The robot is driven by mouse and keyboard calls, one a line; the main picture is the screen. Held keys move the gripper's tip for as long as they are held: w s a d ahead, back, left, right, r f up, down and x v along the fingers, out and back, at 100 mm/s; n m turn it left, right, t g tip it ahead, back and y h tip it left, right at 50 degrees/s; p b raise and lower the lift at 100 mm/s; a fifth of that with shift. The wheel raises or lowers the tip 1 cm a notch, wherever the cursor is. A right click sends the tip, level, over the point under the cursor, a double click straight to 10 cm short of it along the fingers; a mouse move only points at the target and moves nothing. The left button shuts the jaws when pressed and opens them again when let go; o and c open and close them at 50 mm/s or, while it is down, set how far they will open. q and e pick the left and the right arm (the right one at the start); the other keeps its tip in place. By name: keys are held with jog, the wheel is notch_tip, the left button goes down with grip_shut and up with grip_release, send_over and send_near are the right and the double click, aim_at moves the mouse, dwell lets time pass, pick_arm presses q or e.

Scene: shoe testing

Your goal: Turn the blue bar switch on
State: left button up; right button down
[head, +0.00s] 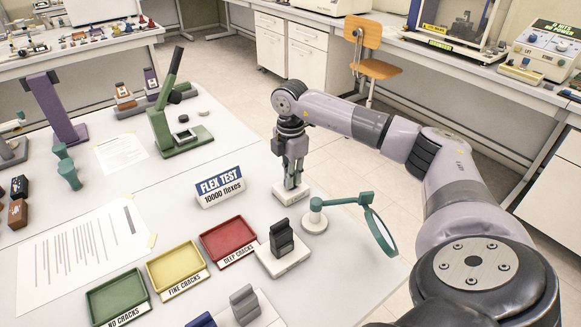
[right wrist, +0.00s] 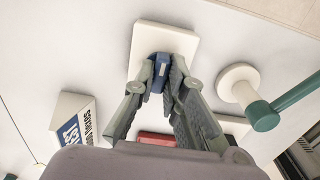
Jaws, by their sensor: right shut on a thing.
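The blue bar switch (right wrist: 160,66) shows in the right wrist view, standing on a white base plate (right wrist: 183,38). My right gripper (right wrist: 163,82) is shut on it, with a finger on each side of the bar. In the head view my right gripper (head: 292,178) points straight down over the white base (head: 291,194) near the table's right edge. There its fingers hide the blue bar almost fully. I cannot tell whether the switch is on or off. My left gripper is not in view.
A magnifier on a green arm (head: 345,201) stands close to the right of the base. A FLEX TEST sign (head: 220,186) stands to its left. In front are a dark grey switch (head: 282,238) on a white base and a red tray (head: 229,241).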

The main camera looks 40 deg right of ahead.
jog(key=shift+d+r, duration=0.1)
jog(key=c, duration=1.6)
grip_release()
jog(key=shift+c, duration=0.2)
notch_tip(320, 180, up, 12)
